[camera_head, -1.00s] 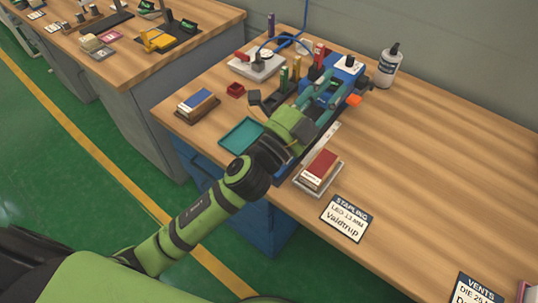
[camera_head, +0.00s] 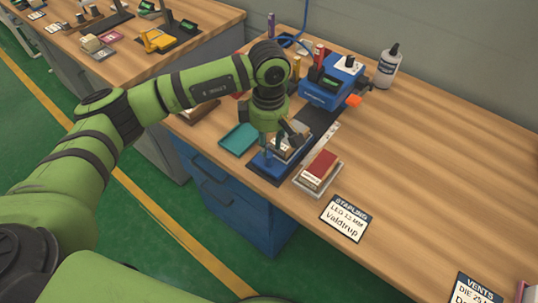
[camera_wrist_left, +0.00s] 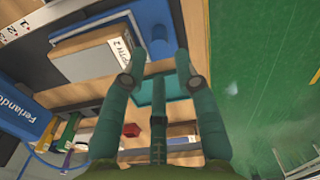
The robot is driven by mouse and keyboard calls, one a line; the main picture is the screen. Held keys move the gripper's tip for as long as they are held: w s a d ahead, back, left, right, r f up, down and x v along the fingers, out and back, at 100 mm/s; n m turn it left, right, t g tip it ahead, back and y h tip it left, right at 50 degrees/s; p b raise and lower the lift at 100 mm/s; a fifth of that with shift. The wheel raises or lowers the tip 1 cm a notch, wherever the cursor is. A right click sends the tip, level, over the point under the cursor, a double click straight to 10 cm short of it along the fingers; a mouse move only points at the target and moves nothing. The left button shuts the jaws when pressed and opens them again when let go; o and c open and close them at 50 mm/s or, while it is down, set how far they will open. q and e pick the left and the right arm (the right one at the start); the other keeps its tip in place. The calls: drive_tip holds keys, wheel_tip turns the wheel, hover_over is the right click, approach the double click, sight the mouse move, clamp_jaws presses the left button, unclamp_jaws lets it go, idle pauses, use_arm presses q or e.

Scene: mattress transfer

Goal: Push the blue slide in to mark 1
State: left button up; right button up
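The blue slide (camera_head: 268,168) is near the front edge of the bench, on a dark track, with a pale stack of sheets on it. In the left wrist view the blue slide (camera_wrist_left: 126,15) carries a stack (camera_wrist_left: 92,55) and has a blue knob (camera_wrist_left: 158,46). My left gripper (camera_head: 281,148) is above the slide, partly hiding it. In the wrist view its fingers (camera_wrist_left: 159,80) are spread, with the knob beyond and between their tips. A pale marked scale strip (camera_head: 325,140) runs beside the track; I cannot read its marks surely. My right gripper is out of view.
A blue stapler machine (camera_head: 330,85) stands at the track's far end. A teal tray (camera_head: 238,139) lies left of the slide, and a red-topped stack (camera_head: 320,167) on a holder lies right of it. A bottle (camera_head: 388,67) stands behind. The bench's right side is mostly clear.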

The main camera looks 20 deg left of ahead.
sight(269, 155)
use_arm(q)
wheel_tip(269, 155, down, 5)
drive_tip(key=shift+d+p, duration=0.1)
drive_tip(key=shift+p, duration=0.55)
drive_tip(key=shift+f, duration=0.65)
clamp_jaws()
